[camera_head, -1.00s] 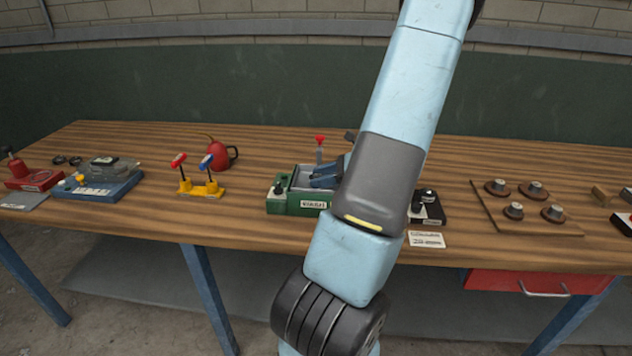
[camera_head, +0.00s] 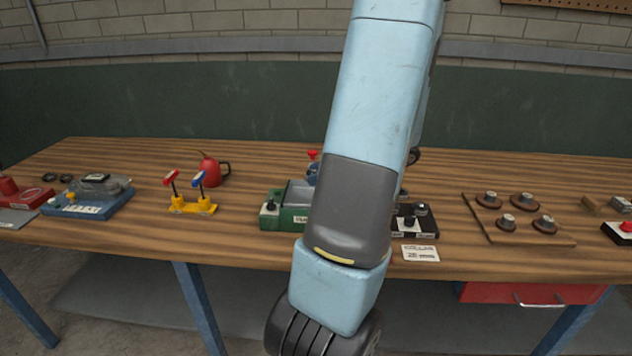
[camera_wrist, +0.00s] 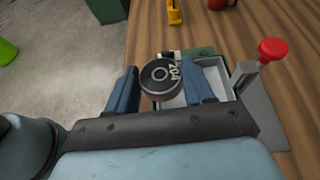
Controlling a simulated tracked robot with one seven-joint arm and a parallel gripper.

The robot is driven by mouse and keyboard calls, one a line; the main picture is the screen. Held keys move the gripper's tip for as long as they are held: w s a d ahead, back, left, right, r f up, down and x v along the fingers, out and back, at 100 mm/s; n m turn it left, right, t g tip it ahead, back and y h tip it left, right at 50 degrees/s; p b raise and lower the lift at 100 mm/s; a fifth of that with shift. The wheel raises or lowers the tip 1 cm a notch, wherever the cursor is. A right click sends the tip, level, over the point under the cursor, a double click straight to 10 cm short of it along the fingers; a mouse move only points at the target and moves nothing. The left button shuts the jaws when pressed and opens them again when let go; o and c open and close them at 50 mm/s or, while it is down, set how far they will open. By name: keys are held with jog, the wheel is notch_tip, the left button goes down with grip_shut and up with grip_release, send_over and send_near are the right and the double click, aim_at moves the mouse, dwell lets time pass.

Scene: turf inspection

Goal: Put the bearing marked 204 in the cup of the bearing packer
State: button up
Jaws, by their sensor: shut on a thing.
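The bearing marked 204 (camera_wrist: 160,76) is a dark ring with white digits in the wrist view. My gripper (camera_wrist: 160,88) has its two blue fingers on either side of it and is shut on it. The bearing overlaps a grey open tray (camera_wrist: 217,83) of a green bench device (camera_wrist: 202,51); its height over the tray is unclear. In the head view this green device (camera_head: 291,216) is partly hidden by my arm, and so is my gripper. I cannot tell for certain which device is the bearing packer; no cup shows clearly.
A red-knobbed lever (camera_wrist: 272,50) stands right of the tray in the wrist view. In the head view, a yellow stand (camera_head: 193,206), a red oil can (camera_head: 212,170) and a blue-based device (camera_head: 90,195) are left. A black device (camera_head: 415,220) and a board (camera_head: 470,210) are right.

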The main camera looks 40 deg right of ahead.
jog(key=s+a+r, duration=0.4)
jog(key=s, duration=0.4)
jog(key=shift+a, duration=0.15)
